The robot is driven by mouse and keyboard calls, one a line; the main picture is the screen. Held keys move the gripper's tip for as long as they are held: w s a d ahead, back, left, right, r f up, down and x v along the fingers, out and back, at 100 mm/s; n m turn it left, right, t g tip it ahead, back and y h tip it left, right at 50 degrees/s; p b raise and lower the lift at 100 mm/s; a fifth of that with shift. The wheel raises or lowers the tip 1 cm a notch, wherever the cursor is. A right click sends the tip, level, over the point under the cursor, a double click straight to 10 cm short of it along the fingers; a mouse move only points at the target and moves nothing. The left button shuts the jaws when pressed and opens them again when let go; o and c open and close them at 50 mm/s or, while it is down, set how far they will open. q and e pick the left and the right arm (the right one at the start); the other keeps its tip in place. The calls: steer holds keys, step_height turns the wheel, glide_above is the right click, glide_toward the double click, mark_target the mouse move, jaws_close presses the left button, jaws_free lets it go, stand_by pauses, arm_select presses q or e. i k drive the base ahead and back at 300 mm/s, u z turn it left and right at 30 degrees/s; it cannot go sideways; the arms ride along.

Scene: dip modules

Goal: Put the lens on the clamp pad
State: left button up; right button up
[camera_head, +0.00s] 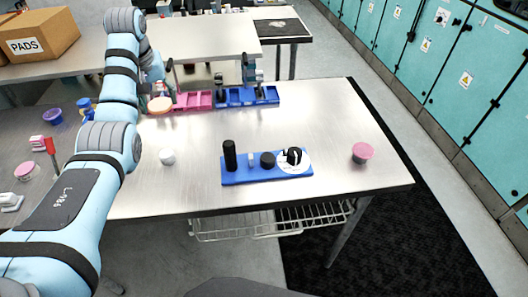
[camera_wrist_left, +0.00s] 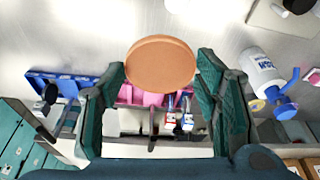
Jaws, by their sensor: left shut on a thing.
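My left gripper (camera_head: 157,96) is shut on an orange-brown round disc, which I take to be the lens (camera_head: 160,105), at the far left of the steel table. In the left wrist view the lens (camera_wrist_left: 160,64) sits between the two teal fingers, its flat face towards the camera. A blue base (camera_head: 235,177) stands near the table's front edge with a black post and a black knob on it. A white round pad (camera_head: 302,166) with a black clamp over it is at its right end, apparently the clamp pad, and nothing else shows on it. My right gripper is out of view.
Pink bins (camera_head: 195,101) and a blue bin tray (camera_head: 232,97) stand at the table's back edge. A white round piece (camera_head: 167,156) and a pink-topped cup (camera_head: 361,152) stand on the table. A white bottle (camera_wrist_left: 262,72) shows in the wrist view. The table's middle is clear.

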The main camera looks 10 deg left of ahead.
mark_target(268, 157)
steer(key=z, duration=2.5)
steer(key=k, duration=1.05)
steer(key=u, duration=0.75)
